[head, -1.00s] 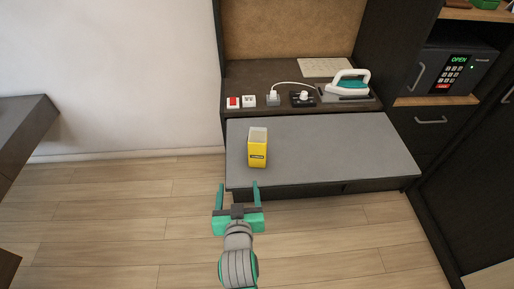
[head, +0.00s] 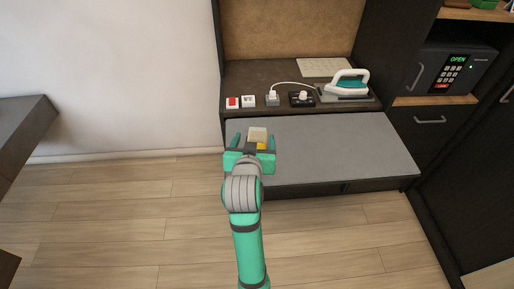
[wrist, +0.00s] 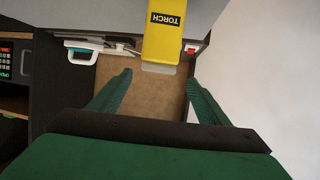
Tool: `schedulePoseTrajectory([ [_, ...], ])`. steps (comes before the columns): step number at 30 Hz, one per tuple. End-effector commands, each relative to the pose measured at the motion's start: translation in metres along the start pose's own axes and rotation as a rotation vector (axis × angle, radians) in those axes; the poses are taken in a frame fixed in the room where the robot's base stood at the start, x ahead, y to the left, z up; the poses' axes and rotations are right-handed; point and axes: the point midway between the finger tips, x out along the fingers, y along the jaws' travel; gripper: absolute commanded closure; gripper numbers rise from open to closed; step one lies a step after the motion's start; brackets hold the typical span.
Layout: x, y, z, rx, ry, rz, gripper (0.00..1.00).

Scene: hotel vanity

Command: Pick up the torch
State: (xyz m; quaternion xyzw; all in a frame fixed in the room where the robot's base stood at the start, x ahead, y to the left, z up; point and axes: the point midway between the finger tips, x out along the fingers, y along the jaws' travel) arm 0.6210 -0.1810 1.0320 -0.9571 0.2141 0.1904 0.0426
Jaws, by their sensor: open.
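The torch (head: 258,134) is a yellow box-like body with a pale lens end, upright on the grey pull-out surface (head: 340,150). In the wrist view the torch (wrist: 166,32) shows a black TORCH label and appears upside down, ahead of the fingers. My gripper (head: 254,140) is open, with its two green fingers spread left and right of the torch's line. The wrist view also shows the open gripper (wrist: 158,84) with nothing held between the fingers. In the head view my gripper hides most of the torch's lower body.
A white and teal iron (head: 348,84) stands on the dark shelf behind, near switches and plugs (head: 272,99). A safe (head: 456,70) reading OPEN is at the right. The grey surface right of the torch is clear.

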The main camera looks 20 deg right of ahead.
Motion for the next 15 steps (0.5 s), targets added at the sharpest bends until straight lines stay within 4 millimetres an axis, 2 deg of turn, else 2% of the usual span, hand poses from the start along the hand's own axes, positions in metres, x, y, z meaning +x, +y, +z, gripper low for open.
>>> schedulePoseTrajectory([
  [5, 0.011, 0.002, 0.001, 0.0, 0.0, 0.002, 0.3],
  [10, 0.033, 0.011, 0.001, 0.005, -0.001, 0.011, 0.3],
  [15, 0.054, 0.01, 0.001, 0.003, -0.001, 0.008, 0.3],
])
